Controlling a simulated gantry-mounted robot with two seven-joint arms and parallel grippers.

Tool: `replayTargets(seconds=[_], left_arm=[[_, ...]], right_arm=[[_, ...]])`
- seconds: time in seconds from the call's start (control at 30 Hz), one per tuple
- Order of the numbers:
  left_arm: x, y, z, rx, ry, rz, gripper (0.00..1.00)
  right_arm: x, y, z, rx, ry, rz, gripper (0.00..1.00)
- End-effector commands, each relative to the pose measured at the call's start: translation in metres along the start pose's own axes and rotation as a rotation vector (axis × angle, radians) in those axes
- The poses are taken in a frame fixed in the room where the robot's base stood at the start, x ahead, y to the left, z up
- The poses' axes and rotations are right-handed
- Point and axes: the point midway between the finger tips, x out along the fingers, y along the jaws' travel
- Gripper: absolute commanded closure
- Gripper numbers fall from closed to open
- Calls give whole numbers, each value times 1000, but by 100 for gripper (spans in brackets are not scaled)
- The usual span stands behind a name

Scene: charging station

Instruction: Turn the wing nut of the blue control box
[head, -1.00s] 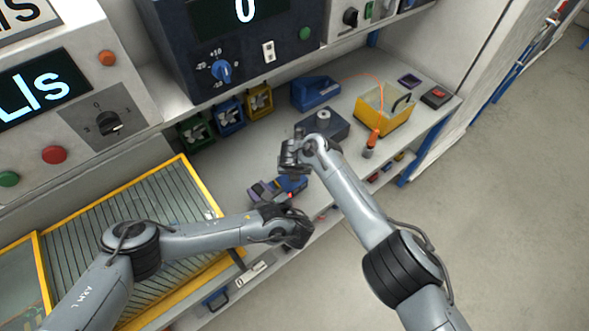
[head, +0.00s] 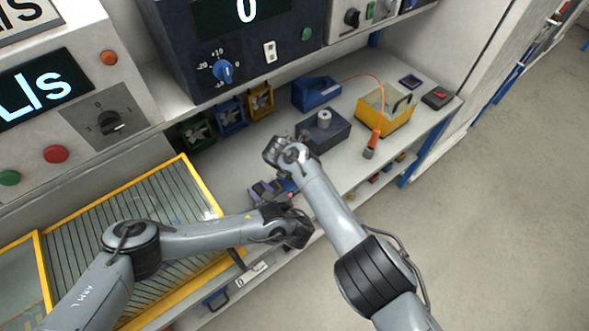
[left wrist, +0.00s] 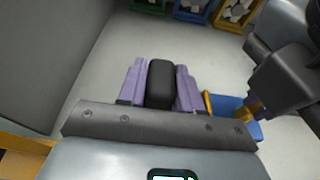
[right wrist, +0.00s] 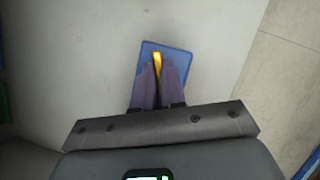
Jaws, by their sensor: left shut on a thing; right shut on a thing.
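The small blue control box (right wrist: 151,50) lies on the grey bench, with a yellow wing nut (right wrist: 158,62) on its top. In the head view the box (head: 285,186) is partly hidden by my arms; it also shows at the right in the left wrist view (left wrist: 229,102). My right gripper (right wrist: 158,70) is above the box, its purple fingers closed on either side of the wing nut. My left gripper (left wrist: 160,82) is shut on a black block (left wrist: 160,85) beside the box; I cannot tell whether this block is part of the box.
Green (head: 195,131), blue (head: 230,117) and yellow (head: 260,101) bins with white parts stand along the back. A dark box with a knob (head: 323,131) and a yellow case (head: 385,110) stand right of my right gripper. A yellow-framed slatted panel (head: 130,240) lies left.

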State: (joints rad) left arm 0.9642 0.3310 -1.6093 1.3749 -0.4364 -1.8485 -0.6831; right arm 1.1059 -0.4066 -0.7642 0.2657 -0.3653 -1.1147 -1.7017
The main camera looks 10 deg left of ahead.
Motion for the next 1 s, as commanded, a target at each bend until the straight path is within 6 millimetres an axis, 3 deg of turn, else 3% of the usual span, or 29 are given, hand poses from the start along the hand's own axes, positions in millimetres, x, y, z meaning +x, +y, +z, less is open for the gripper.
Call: replayTargets(seconds=[0.67, 0.7, 0.83, 1.0], left_arm=[[0, 0, -1, 1, 2, -1, 100], [0, 0, -1, 1, 2, -1, 100], [0, 0, -1, 1, 2, -1, 100], [0, 0, -1, 1, 1, -1, 100]], right_arm=[[-1, -2, -1, 64, 12, -27, 100], [-1, -2, -1, 64, 12, -28, 85], [-1, -2, -1, 64, 12, -28, 66], [-1, -3, -1, 64, 12, -28, 64]])
